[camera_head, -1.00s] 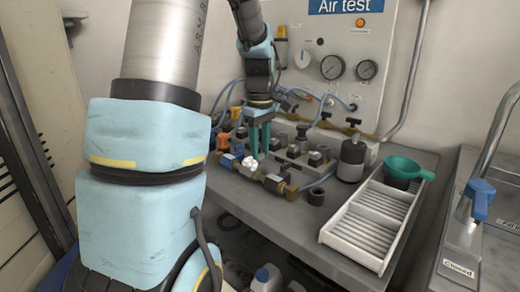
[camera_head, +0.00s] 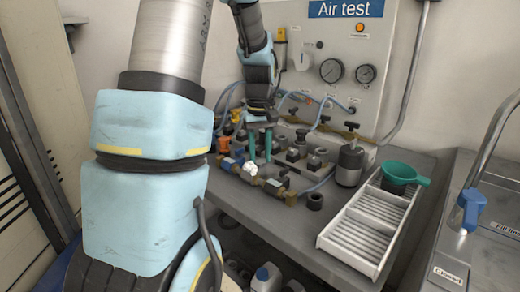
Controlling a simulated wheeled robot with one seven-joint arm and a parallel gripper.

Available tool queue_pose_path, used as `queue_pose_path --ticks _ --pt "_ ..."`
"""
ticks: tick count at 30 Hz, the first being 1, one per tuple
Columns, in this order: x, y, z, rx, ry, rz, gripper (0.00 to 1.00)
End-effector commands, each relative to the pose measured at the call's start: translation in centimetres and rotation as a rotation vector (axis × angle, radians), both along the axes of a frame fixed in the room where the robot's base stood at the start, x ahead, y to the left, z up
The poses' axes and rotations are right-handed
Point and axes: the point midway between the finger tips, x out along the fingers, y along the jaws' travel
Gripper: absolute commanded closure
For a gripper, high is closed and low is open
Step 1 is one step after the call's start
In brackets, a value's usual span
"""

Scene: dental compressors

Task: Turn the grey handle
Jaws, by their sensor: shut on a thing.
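My gripper (camera_head: 260,158) points straight down over the valve bench, its two teal fingers in among the fittings left of the middle. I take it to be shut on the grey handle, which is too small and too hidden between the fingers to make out. A white lumpy piece (camera_head: 249,167) lies just below the fingertips on a row of brass and blue fittings. Several dark grey blocky fittings (camera_head: 293,154) stand close to the right of the fingers.
A grey cylinder (camera_head: 350,165) stands right of the fittings. Behind is the "Air test" panel (camera_head: 305,40) with gauges. Blue hoses run close around my wrist. A blue-handled tap (camera_head: 472,205) stands far right.

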Motion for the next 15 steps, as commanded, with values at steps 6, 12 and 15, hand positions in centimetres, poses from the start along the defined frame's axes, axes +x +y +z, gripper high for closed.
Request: queue_pose_path --ticks 6,12,15 --pt "0.0 0.04 0.26 0.0 0.0 -0.206 1.0" --pt "0.03 0.02 0.25 0.0 0.0 -0.395 1.0" --pt "0.01 0.03 0.27 -0.001 0.0 -0.489 1.0"
